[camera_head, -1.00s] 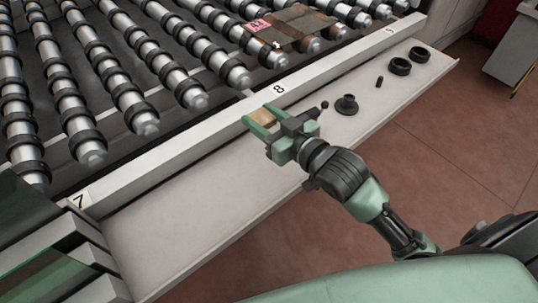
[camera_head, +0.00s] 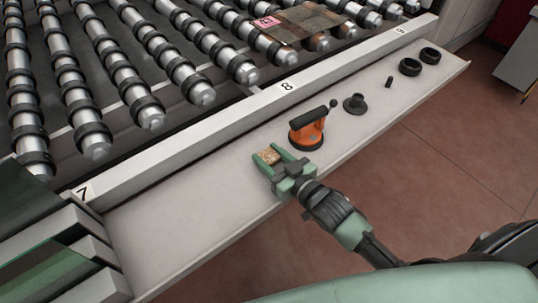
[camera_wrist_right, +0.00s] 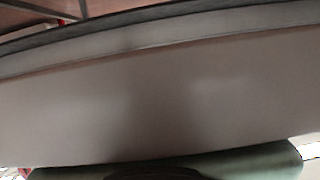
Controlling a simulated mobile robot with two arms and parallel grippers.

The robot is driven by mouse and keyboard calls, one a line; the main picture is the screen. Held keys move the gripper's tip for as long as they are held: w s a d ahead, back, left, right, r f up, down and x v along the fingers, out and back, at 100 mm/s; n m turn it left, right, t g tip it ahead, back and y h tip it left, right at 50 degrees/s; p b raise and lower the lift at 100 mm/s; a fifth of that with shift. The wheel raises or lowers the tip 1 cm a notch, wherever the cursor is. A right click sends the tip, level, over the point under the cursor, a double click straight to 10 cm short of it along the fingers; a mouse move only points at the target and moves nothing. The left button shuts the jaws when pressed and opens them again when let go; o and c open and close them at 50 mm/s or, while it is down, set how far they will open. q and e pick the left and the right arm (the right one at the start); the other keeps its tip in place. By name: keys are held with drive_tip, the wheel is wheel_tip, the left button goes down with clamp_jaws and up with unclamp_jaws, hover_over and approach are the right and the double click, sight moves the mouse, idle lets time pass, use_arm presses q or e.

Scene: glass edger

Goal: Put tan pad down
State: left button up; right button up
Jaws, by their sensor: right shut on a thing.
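The tan pad (camera_head: 269,156) is a small speckled block between the green fingers of my right gripper (camera_head: 271,159) in the head view. The gripper is shut on it, over the pale ledge (camera_head: 190,225) in front of the rollers. I cannot tell whether the pad touches the ledge. In the right wrist view a pale surface fills most of the picture, with a green edge (camera_wrist_right: 230,163) along the bottom; the pad cannot be made out there. My left gripper is not in view.
An orange suction cup (camera_head: 308,131) with a black handle stands just right of the gripper. A black knob (camera_head: 354,104), a small black peg (camera_head: 389,82) and two black rings (camera_head: 410,67) lie farther right. The ledge is bare to the left. A raised rail (camera_head: 235,117) runs behind.

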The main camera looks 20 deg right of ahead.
drive_tip(key=shift+f, duration=0.15)
drive_tip(key=o, duration=1.3)
drive_tip(key=v, duration=1.2)
drive_tip(key=shift+b, duration=0.35)
